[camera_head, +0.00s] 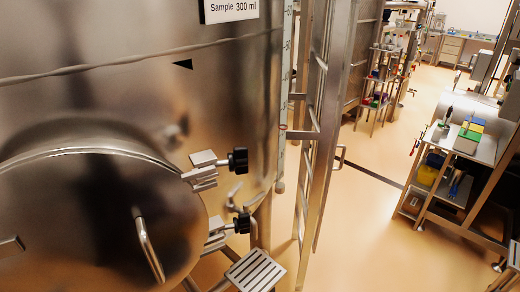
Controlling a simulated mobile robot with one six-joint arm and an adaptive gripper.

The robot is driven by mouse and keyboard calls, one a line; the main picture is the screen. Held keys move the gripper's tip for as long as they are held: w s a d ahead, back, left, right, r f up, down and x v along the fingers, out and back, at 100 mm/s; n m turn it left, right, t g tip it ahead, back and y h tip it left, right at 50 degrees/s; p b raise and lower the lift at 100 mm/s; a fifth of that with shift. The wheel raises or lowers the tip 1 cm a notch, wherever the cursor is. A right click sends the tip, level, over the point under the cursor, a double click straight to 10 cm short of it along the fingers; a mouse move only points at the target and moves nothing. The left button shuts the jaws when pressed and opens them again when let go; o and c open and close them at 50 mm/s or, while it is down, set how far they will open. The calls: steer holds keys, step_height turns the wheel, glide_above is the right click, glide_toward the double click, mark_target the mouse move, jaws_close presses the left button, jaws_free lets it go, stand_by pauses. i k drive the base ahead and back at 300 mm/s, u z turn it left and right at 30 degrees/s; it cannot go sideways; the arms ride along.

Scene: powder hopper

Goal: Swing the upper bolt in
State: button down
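The round steel hatch door (90,225) fills the lower left, with a bent bar handle (150,250) on its face. At its right rim, the upper bolt shows as a black knob (238,160) on a short stem, pointing right from a steel clamp bracket (202,170). The stem meets or lies close to the bracket; I cannot tell whether it sits in the slot. The lower bolt, with a similar black knob (242,223), is below at its own bracket (215,237). My gripper is not in view.
The steel tank (130,95) carries a "Sample 300 ml" label (231,9). A ladder (323,150) stands right of the bolts, and a slotted step (255,271) lies below. A loaded cart (475,150) is at right. Orange floor (370,220) is clear between.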

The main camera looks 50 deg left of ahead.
mark_target(222, 164)
steer(key=z, duration=0.05)
steer(key=i, duration=1.1)
steer(key=u, duration=0.2)
steer(key=k, duration=0.15)
steer(key=u, duration=3.05)
